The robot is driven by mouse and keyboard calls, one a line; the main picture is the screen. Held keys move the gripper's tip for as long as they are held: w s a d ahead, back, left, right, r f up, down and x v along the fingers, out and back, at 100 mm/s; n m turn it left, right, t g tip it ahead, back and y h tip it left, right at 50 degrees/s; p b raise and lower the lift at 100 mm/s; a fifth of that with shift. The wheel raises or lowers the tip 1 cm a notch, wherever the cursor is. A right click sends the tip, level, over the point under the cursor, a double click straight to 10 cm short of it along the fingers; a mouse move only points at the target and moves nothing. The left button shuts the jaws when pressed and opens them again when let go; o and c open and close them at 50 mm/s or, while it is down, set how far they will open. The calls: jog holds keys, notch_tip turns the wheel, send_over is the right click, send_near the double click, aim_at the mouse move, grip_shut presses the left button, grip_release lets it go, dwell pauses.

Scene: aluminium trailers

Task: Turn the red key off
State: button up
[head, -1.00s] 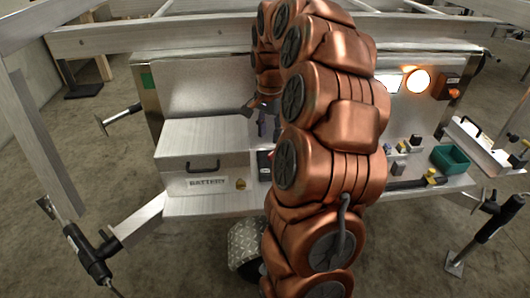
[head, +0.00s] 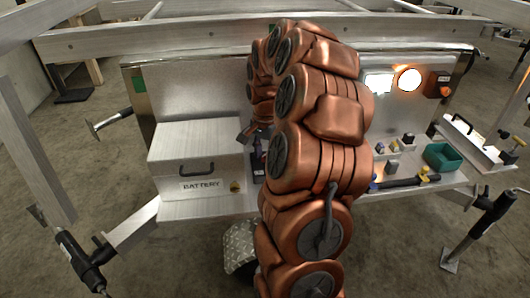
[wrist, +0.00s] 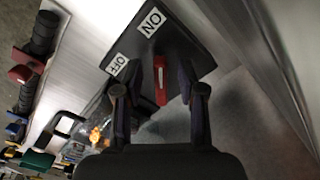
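The red key (wrist: 160,79) shows in the wrist view as a narrow red bar on a dark switch plate (wrist: 183,42). The plate bears white ON and OFF labels. The key points between the two labels' side and my gripper, and I cannot tell its exact setting. My gripper (wrist: 159,88) is open, with one finger on each side of the key. I see no clear contact between fingers and key. In the head view my own arm hides the key, and only a small dark part of my gripper shows beside the battery box.
A metal battery box (head: 194,158) stands left of my arm on the trailer's shelf. A lit round lamp (head: 409,78), a green bin (head: 443,157) and small items are at right. In the wrist view a metal wall (wrist: 275,70) runs close on the right.

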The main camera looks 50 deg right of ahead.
grip_shut()
jog(key=shift+n, duration=0.3)
dwell(0.3)
jog(key=n, duration=0.4)
jog(key=shift+s+d+b, duration=0.15)
jog(key=shift+s+b, duration=0.15)
jog(key=n, duration=0.4)
jog(key=shift+s+d+r+n, duration=0.1)
jog(key=shift+s+d+n, duration=0.15)
jog(key=shift+n, duration=0.15)
jog(key=n, duration=0.3)
jog(key=n+p, duration=0.1)
jog(key=shift+s+d+n, duration=0.1)
jog(key=shift+d+n, duration=0.15)
jog(key=shift+n, duration=0.05)
jog(key=shift+d+n+p, duration=0.15)
jog(key=shift+n+p, duration=0.05)
jog(key=shift+n, duration=0.75)
jog(key=shift+d+n+p, duration=0.15)
jog(key=shift+n, duration=0.8)
